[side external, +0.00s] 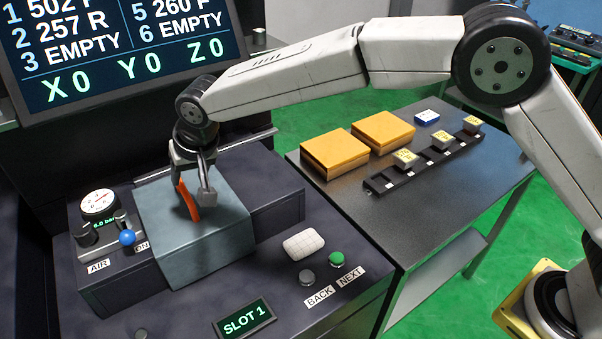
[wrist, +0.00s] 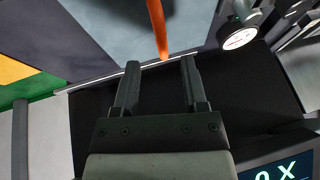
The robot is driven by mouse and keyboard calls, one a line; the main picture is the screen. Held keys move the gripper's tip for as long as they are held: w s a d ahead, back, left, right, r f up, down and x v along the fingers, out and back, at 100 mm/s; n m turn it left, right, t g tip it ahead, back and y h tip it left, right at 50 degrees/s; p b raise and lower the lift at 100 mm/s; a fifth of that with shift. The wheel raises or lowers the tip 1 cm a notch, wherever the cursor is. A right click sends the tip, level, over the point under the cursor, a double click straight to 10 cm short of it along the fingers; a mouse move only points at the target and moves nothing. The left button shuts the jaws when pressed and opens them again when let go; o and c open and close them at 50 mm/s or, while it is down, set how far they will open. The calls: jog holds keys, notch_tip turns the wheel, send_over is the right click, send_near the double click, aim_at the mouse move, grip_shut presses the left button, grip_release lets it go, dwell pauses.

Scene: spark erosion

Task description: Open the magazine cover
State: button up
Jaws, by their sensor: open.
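The magazine cover (side external: 225,215) is a grey-blue box-shaped lid on the dark machine bed, and it looks shut. Its flat top also fills the upper part of the wrist view (wrist: 100,22). An orange handle bar (side external: 188,203) rises from it and also shows in the wrist view (wrist: 157,25). My gripper (side external: 203,190) is over the cover, pointing down at the handle. In the wrist view its two fingers (wrist: 158,64) are apart, with the handle's end at the gap between the tips. I cannot tell whether the fingers touch the handle.
A pressure gauge (side external: 98,203) and a blue-knobbed AIR lever (side external: 127,238) stand left of the cover. A white pad (side external: 304,244), BACK and NEXT buttons and a SLOT 1 display (side external: 244,318) are in front. A side table (side external: 440,190) holds orange boxes and a black rack.

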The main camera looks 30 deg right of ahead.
aim_at(186, 192)
jog(key=shift+x, duration=2.65)
jog(key=shift+c, duration=0.3)
grip_shut()
